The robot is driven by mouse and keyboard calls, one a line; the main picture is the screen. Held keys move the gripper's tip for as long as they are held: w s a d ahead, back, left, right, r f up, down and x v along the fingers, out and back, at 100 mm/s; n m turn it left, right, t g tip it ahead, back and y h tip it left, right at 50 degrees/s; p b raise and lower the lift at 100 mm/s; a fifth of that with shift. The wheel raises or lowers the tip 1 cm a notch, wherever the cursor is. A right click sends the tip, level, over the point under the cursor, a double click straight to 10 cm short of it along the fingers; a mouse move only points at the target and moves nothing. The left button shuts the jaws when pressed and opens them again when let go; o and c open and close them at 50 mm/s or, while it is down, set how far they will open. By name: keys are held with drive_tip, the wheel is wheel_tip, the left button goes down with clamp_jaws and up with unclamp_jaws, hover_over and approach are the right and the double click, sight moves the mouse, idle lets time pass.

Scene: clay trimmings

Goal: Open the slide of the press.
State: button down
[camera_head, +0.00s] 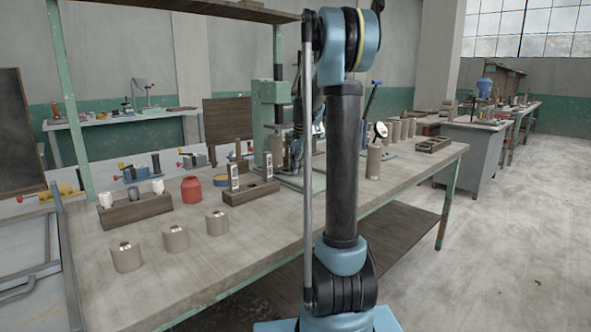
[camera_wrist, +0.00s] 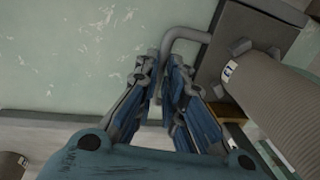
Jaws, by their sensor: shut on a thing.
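The green press (camera_head: 264,112) stands on the workbench behind my arm in the head view. In the wrist view, its pale green surface (camera_wrist: 85,50) fills the upper left. A grey bent rod handle (camera_wrist: 190,35) joins a dark grey plate (camera_wrist: 228,42), which looks like part of the slide. My gripper (camera_wrist: 165,68) is shut on the end of this handle, with a finger on each side. In the head view my gripper is mostly hidden behind my arm. How far the slide stands open cannot be told.
A ribbed grey cylinder (camera_wrist: 283,105) lies close to the right of my gripper. On the workbench (camera_head: 150,285) are several clay-coloured cylinders (camera_head: 175,238), a red pot (camera_head: 191,190) and a wooden block (camera_head: 137,210). The bench's front edge is clear.

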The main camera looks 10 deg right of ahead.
drive_tip(key=s+d, duration=0.3)
drive_tip(key=s, duration=0.1)
drive_tip(key=s+d, duration=0.3)
drive_tip(key=s, duration=0.1)
drive_tip(key=s+d, duration=0.3)
drive_tip(key=s, duration=0.2)
idle(0.5)
drive_tip(key=c, duration=1.7)
unclamp_jaws()
drive_tip(key=shift+s, duration=0.1)
drive_tip(key=shift+r, duration=0.1)
drive_tip(key=r, duration=0.4)
drive_tip(key=s+r, duration=0.1)
drive_tip(key=r, duration=0.2)
drive_tip(key=d+r, duration=0.1)
drive_tip(key=r, duration=0.3)
drive_tip(key=shift+s+r, duration=0.3)
